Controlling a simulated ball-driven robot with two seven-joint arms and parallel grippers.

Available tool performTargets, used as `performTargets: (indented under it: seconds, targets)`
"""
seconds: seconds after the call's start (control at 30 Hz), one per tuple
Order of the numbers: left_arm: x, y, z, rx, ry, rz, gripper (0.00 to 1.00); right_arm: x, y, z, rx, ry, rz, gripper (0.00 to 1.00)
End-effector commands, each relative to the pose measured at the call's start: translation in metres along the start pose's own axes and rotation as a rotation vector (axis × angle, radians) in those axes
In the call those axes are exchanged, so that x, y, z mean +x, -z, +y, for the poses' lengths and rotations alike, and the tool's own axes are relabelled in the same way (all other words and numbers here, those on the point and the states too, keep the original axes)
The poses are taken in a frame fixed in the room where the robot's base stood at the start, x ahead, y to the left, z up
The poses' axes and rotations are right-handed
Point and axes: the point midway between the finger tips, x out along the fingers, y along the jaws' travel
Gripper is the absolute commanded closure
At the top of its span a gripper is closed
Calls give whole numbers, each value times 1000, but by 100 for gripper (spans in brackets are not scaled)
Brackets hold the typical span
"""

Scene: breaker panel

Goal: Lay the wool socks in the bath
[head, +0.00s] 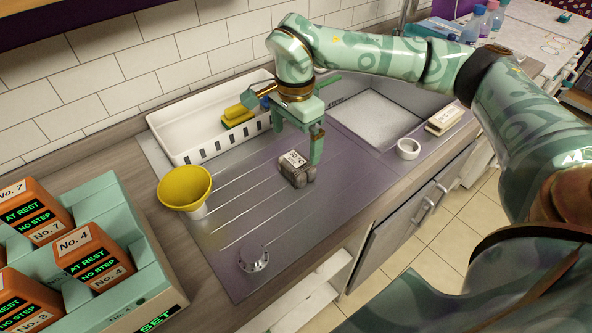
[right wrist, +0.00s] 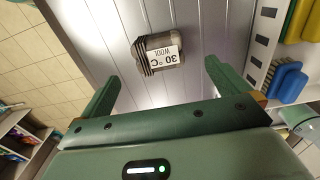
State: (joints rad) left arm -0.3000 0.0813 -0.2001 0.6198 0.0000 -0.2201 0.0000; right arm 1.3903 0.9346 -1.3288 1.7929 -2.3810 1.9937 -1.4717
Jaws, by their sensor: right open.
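The wool socks (head: 298,175) are a grey rolled bundle with a white label. They lie on the ribbed metal drainboard (head: 235,215). In the right wrist view the socks (right wrist: 150,58) show the label "30 °C WOOL", ahead of the fingers. My right gripper (head: 300,145) is open and empty, close to the socks, with its fingers pointing down; its fingers also frame the right wrist view (right wrist: 160,82). A sink basin (head: 372,118) filled with whitish, foamy-looking content is right of the drainboard; it looks like the bath. My left gripper is not in view.
A white slotted tray (head: 190,150) with yellow sponges (head: 236,115) stands behind the drainboard. A yellow funnel (head: 185,187) stands at left, near orange numbered blocks (head: 92,255). A white ring (head: 408,149) and a labelled block (head: 444,119) sit right of the basin.

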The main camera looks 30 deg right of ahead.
Motion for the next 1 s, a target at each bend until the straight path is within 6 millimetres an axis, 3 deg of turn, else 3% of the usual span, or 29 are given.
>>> performTargets:
  seconds: [0.03, 0.27, 0.5, 0.83, 1.0]
  targets:
    - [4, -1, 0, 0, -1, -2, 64, 11, 0, 0, -1, -3, -1, 0]
    - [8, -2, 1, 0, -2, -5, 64, 30, 0, 0, -2, -1, -1, 0]
    - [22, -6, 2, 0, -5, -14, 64, 70, 3, 4, -2, -2, -1, 0]
    - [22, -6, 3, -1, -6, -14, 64, 76, 3, 3, -3, 3, -1, 0]
    - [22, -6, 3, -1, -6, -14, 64, 76, 3, 3, -3, 2, -1, 46]
